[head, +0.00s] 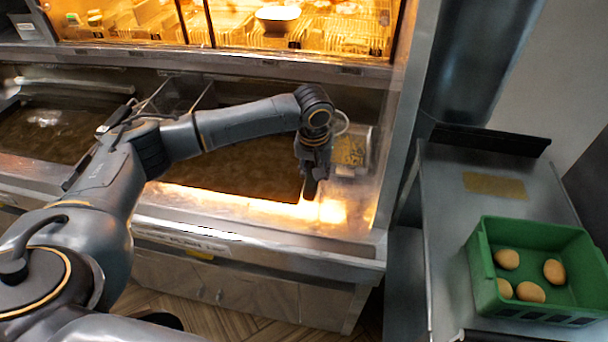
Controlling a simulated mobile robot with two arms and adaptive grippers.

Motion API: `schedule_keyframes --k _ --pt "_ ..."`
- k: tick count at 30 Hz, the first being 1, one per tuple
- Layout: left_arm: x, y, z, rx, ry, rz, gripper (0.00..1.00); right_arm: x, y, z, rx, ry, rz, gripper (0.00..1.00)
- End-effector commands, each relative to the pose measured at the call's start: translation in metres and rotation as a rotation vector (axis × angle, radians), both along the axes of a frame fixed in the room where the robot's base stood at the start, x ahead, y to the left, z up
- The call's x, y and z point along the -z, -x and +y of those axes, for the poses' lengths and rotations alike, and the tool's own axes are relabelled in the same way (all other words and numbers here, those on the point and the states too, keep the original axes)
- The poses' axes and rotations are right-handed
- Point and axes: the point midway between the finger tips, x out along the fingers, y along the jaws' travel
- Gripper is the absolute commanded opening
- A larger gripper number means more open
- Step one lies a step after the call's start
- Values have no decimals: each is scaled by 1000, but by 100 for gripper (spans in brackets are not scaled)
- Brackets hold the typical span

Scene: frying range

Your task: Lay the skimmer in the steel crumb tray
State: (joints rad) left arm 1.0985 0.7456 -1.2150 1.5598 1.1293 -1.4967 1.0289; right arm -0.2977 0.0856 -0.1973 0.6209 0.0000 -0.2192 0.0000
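My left arm reaches in from the left over the fryer, and its gripper (312,187) points down above the fryer's front ledge, near its right end. Whether its fingers are open or shut is too small and dark to tell. Just right of and behind the gripper is a small steel tray (363,152) with yellow-brown bits, partly hidden by the arm; it looks like the crumb tray. I cannot make out the skimmer; it may be hidden by the gripper. My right gripper is not in view.
Fryer vats with dark oil (230,165) lie under my forearm. A lit, glazed display (330,28) stands behind. At right, a steel table (447,235) bears a green crate (535,308) with several brown egg-like items.

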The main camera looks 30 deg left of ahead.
Motion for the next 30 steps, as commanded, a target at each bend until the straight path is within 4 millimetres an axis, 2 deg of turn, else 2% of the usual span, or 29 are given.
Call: schedule_keyframes --k 1,10,22,30 --pt "3 -3 -6 2 1 -3 0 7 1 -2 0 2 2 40" --pt "7 -10 -35 1 1 -2 0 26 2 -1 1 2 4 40" --pt "12 -21 -73 2 1 -4 0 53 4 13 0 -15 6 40" --pt "39 -20 -71 -1 0 1 0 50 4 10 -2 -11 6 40"
